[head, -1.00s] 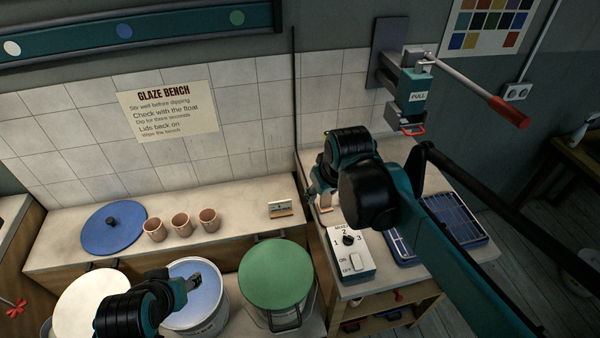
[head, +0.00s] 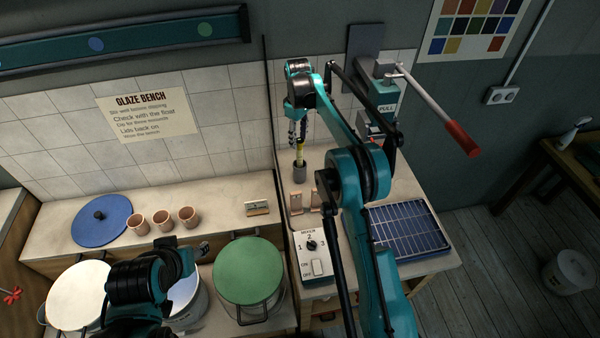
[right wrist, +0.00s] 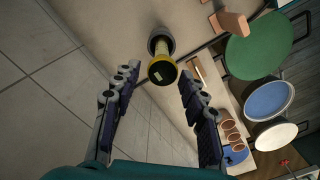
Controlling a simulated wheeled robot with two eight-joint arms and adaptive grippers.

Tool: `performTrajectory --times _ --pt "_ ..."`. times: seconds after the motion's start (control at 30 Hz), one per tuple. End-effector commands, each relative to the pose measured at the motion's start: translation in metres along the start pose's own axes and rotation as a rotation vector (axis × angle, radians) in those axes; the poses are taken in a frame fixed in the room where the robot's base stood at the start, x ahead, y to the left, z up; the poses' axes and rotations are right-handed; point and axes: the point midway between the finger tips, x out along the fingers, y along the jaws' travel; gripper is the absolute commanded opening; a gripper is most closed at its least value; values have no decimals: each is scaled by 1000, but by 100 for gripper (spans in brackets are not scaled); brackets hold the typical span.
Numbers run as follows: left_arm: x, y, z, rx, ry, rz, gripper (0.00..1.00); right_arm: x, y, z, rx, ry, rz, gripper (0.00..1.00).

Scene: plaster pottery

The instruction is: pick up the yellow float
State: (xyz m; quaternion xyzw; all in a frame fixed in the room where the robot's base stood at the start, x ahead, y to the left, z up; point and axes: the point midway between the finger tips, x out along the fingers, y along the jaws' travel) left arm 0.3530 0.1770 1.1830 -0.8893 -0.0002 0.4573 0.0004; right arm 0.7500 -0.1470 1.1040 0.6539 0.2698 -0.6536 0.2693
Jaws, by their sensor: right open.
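The yellow float (head: 299,156) stands upright in a small grey holder (head: 300,173) on the bench against the tiled wall. In the right wrist view the float (right wrist: 161,65) shows its dark round top and yellow body, with the holder (right wrist: 160,37) behind it. My right gripper (head: 297,131) points down just above the float. Its fingers (right wrist: 157,80) are open on either side of the float's line, and nothing is between the tips. My left gripper (head: 188,262) is low over the blue-topped bucket (head: 187,292); its fingers are too unclear to judge.
Two small terracotta pieces (head: 297,201) stand right of the divider, near the mixer switch box (head: 316,253). A blue gridded tray (head: 408,228) lies to the right. The red-handled lever (head: 440,115) juts from the wall near my right arm. A green-lidded bucket (head: 248,270) stands in front.

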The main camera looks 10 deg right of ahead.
Motion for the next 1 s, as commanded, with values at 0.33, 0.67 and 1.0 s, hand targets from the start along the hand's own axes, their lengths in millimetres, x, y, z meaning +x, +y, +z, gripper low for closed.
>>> performTrajectory --times 0.33,0.67,1.0 --pt "5 0 4 0 0 0 48 44 0 4 0 -1 0 43" --pt "8 0 6 0 0 0 48 76 -1 7 0 0 0 43" --pt "8 0 5 0 0 0 48 76 -1 7 0 0 0 0"
